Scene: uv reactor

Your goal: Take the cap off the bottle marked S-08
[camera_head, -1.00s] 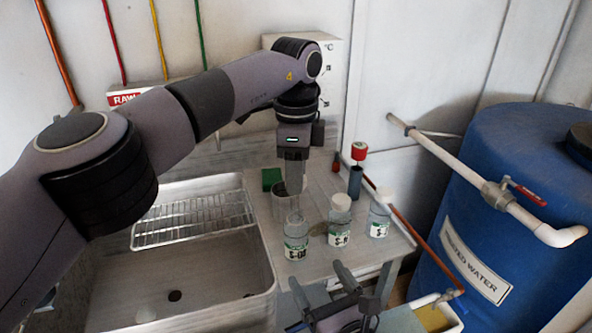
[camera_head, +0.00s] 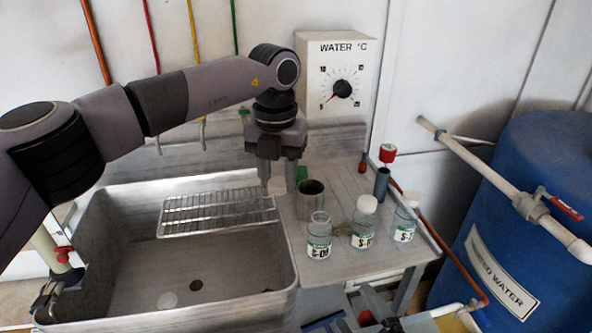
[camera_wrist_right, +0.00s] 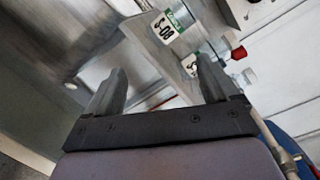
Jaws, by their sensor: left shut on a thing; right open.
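The leftmost bottle (camera_head: 319,236) stands upright on the counter with no white cap on its neck. Its label starts with S-0; the last digit is blurred. A labelled bottle (camera_wrist_right: 170,22) also shows in the right wrist view. The middle bottle (camera_head: 363,222) and right bottle (camera_head: 405,224) wear white caps; their labels are hard to read. My left gripper (camera_head: 277,185) is up and left of the leftmost bottle, near the rack's right end. It is shut on a small pale thing (camera_head: 262,190), probably a cap, hardly visible. My right gripper (camera_wrist_right: 160,85) is open and empty.
A metal sink (camera_head: 235,290) with a wire rack (camera_head: 190,215) lies left of the bottles. A metal cup (camera_head: 311,200) stands behind the leftmost bottle. A blue tank (camera_head: 540,190) and pipe (camera_head: 470,165) bound the right.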

